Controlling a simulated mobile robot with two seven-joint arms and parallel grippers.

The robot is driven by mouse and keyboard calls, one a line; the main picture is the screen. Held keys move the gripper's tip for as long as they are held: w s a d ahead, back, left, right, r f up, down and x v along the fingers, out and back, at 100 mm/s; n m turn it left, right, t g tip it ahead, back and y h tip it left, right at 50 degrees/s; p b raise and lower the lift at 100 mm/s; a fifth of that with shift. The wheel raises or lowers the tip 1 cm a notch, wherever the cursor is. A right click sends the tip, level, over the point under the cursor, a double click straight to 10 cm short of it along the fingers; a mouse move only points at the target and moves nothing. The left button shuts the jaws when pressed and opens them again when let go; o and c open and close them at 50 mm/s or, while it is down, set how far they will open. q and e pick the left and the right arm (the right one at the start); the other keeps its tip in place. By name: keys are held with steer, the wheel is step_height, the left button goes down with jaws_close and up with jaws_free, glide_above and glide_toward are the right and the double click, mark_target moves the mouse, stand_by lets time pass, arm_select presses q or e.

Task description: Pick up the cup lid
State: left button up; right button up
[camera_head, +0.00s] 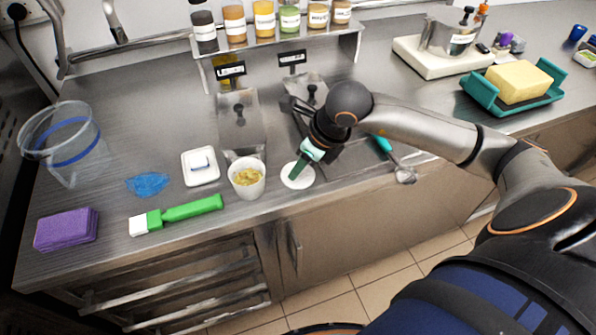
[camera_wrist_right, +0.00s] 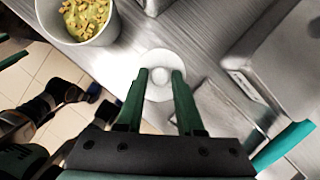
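The white round cup lid (camera_head: 298,176) lies flat on the steel counter near its front edge, just right of the white cup. My right gripper (camera_head: 296,176) is over the lid. In the right wrist view the right gripper (camera_wrist_right: 161,74) is open, its two green fingers apart on either side of the raised centre of the lid (camera_wrist_right: 162,66). I cannot tell whether the fingertips touch it. The white cup (camera_head: 246,190) holds yellow-green food with chunks; it also shows in the right wrist view (camera_wrist_right: 72,38).
A green-handled brush (camera_head: 180,213), a white dish (camera_head: 200,167), a blue cloth (camera_head: 148,184) and a purple sponge (camera_head: 67,229) lie left of the cup. A teal-handled scoop (camera_head: 392,156) lies right of my gripper. A jar shelf (camera_head: 280,40) stands behind.

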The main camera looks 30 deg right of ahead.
jaws_close()
steer(key=shift+r, duration=0.15)
